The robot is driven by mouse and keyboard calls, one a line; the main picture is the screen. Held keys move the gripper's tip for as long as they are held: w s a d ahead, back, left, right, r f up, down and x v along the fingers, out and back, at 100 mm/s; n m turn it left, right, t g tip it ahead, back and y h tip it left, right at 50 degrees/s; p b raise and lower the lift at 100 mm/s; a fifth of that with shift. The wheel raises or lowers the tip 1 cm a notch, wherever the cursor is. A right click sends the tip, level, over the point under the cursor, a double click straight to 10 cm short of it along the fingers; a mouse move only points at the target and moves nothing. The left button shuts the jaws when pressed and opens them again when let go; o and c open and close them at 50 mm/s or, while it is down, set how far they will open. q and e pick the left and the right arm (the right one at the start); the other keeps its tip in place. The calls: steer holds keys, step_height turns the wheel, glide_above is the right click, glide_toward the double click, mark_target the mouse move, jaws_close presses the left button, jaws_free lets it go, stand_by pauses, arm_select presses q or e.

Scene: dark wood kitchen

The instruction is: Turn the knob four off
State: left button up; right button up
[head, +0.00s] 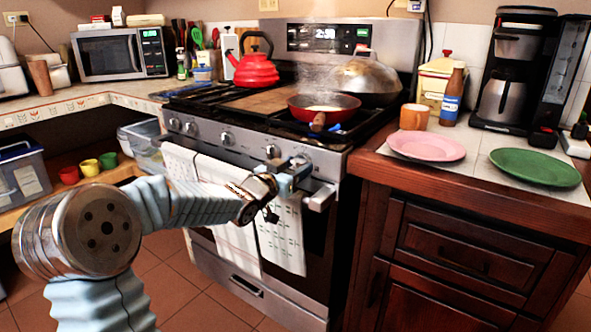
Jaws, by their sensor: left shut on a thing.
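The stove's front panel (249,146) carries a row of round silver knobs. Knobs show at the far left (174,124), left of the middle (226,138), and right of the middle (272,151). My left gripper (297,167) reaches from the lower left to the right end of the row, with its fingers shut on the rightmost knob (303,160). The fingers and wrist partly hide that knob, so its turn angle cannot be read. Which knob counts as four is not marked. My right gripper is not in view.
A red pan (340,112) with light contents sits on the front right burner, with haze above it. A domed lid (366,78) and a red kettle (254,70) are behind. Towels (233,205) hang from the oven handle below my arm. Plates (427,147) sit on the right counter.

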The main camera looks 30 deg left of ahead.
arm_select(q)
steer(key=shift+f+m+b, duration=0.2)
steer(key=shift+m+b, duration=0.4)
steer(key=shift+b, duration=0.05)
steer(key=m+b, duration=0.6)
steer(key=m, duration=0.1)
steer(key=shift+a, duration=0.1)
steer(key=m+b, duration=0.1)
steer(key=m, duration=0.1)
steer(key=shift+r+m, duration=0.15)
steer(key=shift+m, duration=0.25)
steer(key=m+b, duration=0.2)
steer(key=m, duration=0.1)
steer(key=shift+r, duration=0.1)
steer(key=shift+r+m+b, duration=0.1)
steer(key=shift+m+b, duration=0.5)
steer(key=shift+m, duration=1.1)
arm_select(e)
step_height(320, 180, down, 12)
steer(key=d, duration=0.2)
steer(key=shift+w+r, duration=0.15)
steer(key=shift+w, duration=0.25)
